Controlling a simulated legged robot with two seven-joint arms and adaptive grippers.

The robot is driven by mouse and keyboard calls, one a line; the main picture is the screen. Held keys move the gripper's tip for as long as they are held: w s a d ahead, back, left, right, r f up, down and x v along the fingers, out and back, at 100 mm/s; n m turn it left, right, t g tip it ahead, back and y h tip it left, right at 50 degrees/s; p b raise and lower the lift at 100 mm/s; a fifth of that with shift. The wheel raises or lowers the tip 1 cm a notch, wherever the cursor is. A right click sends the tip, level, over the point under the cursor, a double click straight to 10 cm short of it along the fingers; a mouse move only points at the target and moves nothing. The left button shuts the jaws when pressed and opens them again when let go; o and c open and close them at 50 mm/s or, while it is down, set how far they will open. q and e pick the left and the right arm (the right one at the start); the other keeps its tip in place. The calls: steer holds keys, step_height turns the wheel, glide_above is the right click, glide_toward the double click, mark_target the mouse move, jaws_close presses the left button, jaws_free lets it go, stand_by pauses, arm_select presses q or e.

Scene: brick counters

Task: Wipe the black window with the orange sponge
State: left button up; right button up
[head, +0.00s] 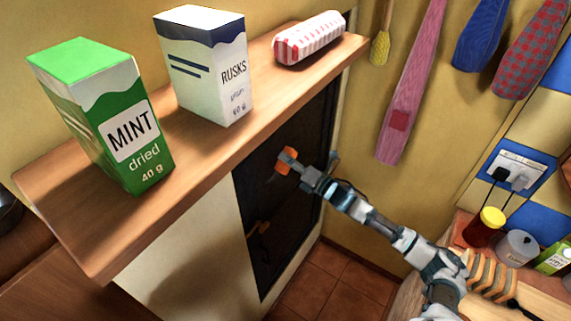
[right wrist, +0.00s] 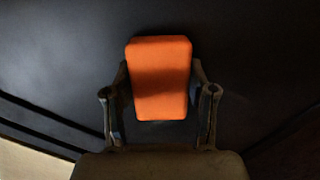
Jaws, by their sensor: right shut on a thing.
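The orange sponge (head: 285,161) is held at the black window (head: 262,200), below the wooden shelf in the head view. My right gripper (head: 298,167) is shut on the sponge. In the right wrist view the sponge (right wrist: 160,78) sits upright between the two fingers of my right gripper (right wrist: 160,105). The dark window surface (right wrist: 60,60) fills the background there. I cannot tell whether the sponge touches the window. My left gripper is not in view.
A wooden shelf (head: 200,150) above the window bears a mint box (head: 105,120), a rusks box (head: 205,65) and a striped packet (head: 308,38). At the right, a counter holds a yellow-lidded jar (head: 484,228), a grey tin (head: 516,247) and a toast rack (head: 490,275).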

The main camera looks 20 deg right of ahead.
steer(key=shift+w+d, duration=0.4)
steer(key=shift+d, duration=0.1)
steer(key=shift+p, duration=0.35)
steer(key=shift+s+a, duration=0.55)
steer(key=shift+a, duration=0.2)
steer(key=shift+s+a, duration=0.5)
steer(key=shift+a, duration=0.2)
steer(key=shift+s+a+p, duration=0.45)
steer(key=shift+s+a, duration=0.7)
steer(key=shift+a, duration=0.25)
steer(key=shift+s+a+p, duration=0.4)
steer(key=shift+s+a, duration=0.75)
steer(key=shift+a, duration=0.25)
steer(key=shift+d, duration=0.1)
steer(key=shift+s+d+f, duration=0.1)
steer(key=shift+s+d, duration=0.1)
glide_toward(265, 175)
steer(key=shift+w+r, duration=0.25)
steer(key=shift+w, duration=0.5)
